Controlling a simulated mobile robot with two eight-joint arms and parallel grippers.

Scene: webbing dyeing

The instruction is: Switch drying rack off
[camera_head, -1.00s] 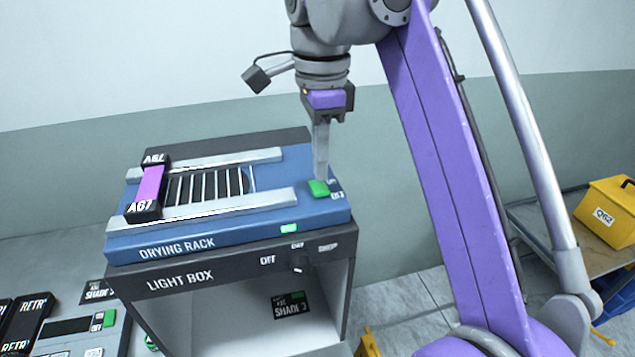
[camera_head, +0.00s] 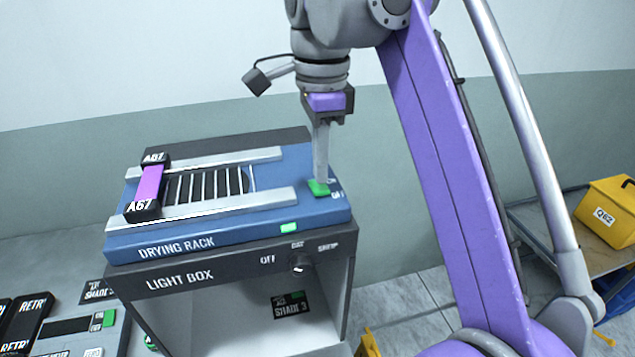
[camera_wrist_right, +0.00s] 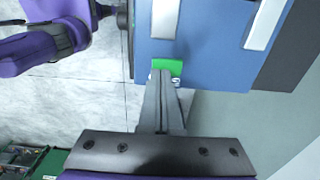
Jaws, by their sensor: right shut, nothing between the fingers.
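The blue drying rack (camera_head: 240,222) sits on top of the dark light box (camera_head: 215,276). Its green switch (camera_head: 317,188) is at the right end of its top and also shows in the right wrist view (camera_wrist_right: 168,66). A small green light (camera_head: 289,227) is lit on the rack's front edge. My right gripper (camera_head: 321,178) points down with its shut, empty fingertips at the green switch, seemingly touching it. In the right wrist view its fingers (camera_wrist_right: 165,80) partly cover the switch and its label. My left gripper is out of view.
A purple webbing piece with black A67 ends (camera_head: 150,187) lies across the rack's metal rails. The light box has a knob (camera_head: 300,263) on its front. A yellow bin (camera_head: 607,212) stands on a cart at the right. Other devices sit at lower left.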

